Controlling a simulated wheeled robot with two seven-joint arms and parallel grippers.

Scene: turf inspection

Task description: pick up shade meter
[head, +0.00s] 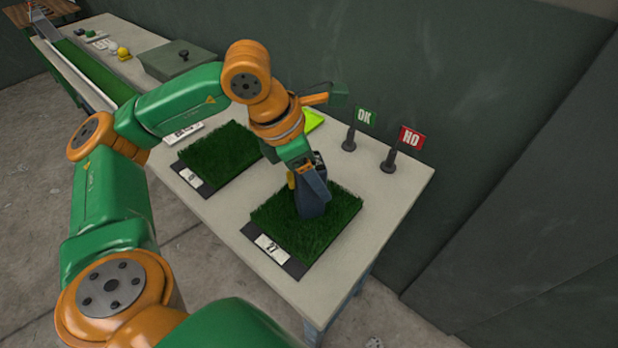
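A dark blue-grey device, which I take to be the shade meter (312,207), stands on the nearer turf sample (342,222), the one with the label 27. My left gripper (306,184) points down over it, with its fingers at the upper part of the device. The gripper and wrist hide much of its top. A small yellow part shows at the left of the fingers, and I cannot tell what it belongs to. I cannot tell whether the fingers are closed on the device or only around it. My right gripper is not in view.
A second turf sample (222,150) lies to the left on the table (395,215). A green OK flag (365,118) and a red NO flag (410,138) stand at the back right. A grey-green box (178,60) is farther back. The right front of the table is clear.

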